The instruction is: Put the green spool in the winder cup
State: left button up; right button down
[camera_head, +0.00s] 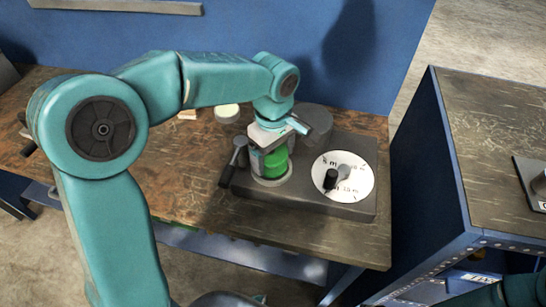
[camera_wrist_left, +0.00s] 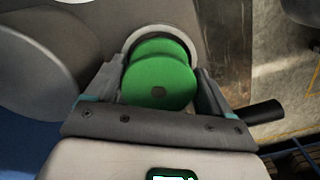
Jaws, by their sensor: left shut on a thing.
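The green spool (camera_head: 275,163) is held by my left gripper (camera_head: 269,160) at the winder in the head view. In the left wrist view the spool (camera_wrist_left: 158,80) sits between the two fingers of my left gripper (camera_wrist_left: 158,92). The winder cup (camera_head: 270,182) shows as a pale ring just under the spool. Its rim (camera_wrist_left: 163,30) also shows behind the spool in the left wrist view. The spool looks over or partly inside the ring; how deep it sits is hidden. My right gripper is not in view.
The grey winder base (camera_head: 310,205) carries a white dial (camera_head: 343,176) with a black knob, a dark-handled lever (camera_head: 233,160) and a grey cylinder (camera_head: 314,122). A pale round piece (camera_head: 227,113) lies behind on the worn bench (camera_head: 185,190). A second bench (camera_head: 500,150) stands at right.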

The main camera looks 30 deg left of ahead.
aim_at(273, 152)
pick_arm(q)
jog(key=shift+f, duration=0.7)
jog(key=shift+r, duration=0.1)
jog(key=o, duration=0.9)
jog(key=shift+f, duration=0.2)
jog(key=shift+o, duration=0.2)
jog(key=shift+r, duration=0.3)
notch_tip(273, 152, up, 12)
jog(key=p, duration=0.1)
jog(key=shift+f, duration=0.1)
